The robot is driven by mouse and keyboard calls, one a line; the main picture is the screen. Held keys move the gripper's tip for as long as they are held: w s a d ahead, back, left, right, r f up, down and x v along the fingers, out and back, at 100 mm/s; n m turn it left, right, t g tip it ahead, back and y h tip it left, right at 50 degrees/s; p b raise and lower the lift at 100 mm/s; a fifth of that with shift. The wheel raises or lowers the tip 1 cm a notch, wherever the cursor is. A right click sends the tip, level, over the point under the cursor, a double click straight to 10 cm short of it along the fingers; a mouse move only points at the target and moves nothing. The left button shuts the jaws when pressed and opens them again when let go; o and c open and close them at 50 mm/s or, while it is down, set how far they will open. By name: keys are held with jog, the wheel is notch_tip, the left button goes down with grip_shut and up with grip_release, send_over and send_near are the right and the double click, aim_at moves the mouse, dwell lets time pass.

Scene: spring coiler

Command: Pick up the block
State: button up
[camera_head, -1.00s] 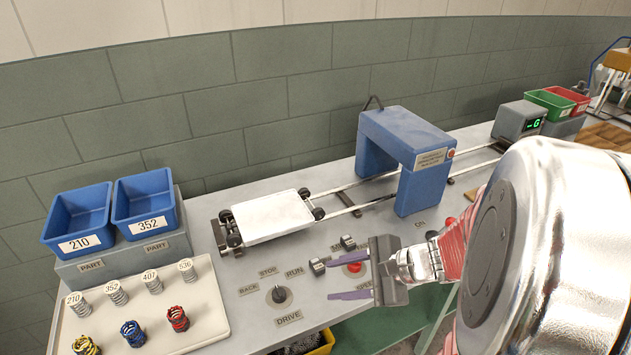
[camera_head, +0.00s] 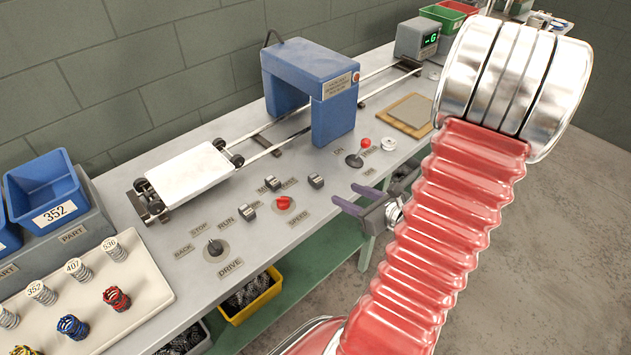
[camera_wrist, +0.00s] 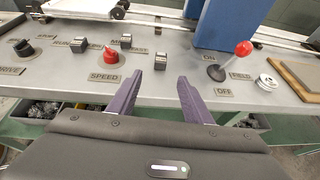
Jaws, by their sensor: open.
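Three small grey metal blocks are on the bench by the speed knob: a left block (camera_head: 248,205), a middle block (camera_head: 272,183) and a right block (camera_head: 315,181). I cannot tell which one the task means. My gripper (camera_head: 350,195) is open and empty near the bench's front edge, to the right of the blocks in the head view. In the wrist view the right block (camera_wrist: 161,60) shows ahead, between the purple fingertips (camera_wrist: 160,78) and apart from them. The left block (camera_wrist: 79,46) and middle block (camera_wrist: 126,41) lie farther left.
A red speed knob (camera_head: 283,203) and a red-topped lever (camera_head: 357,156) flank the right block. A blue arch (camera_head: 335,115) spans the rails behind. A white carriage (camera_head: 188,172) and a tray of springs (camera_head: 150,290) are left. A yellow bin (camera_head: 250,297) sits below.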

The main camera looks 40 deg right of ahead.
jog(key=shift+w, duration=0.15)
send_near(319, 181)
jog(key=x, duration=0.4)
jog(key=shift+w+a+f, duration=0.1)
jog(key=shift+w, duration=0.15)
dwell(0.3)
jog(key=shift+x, duration=2.65)
grip_shut()
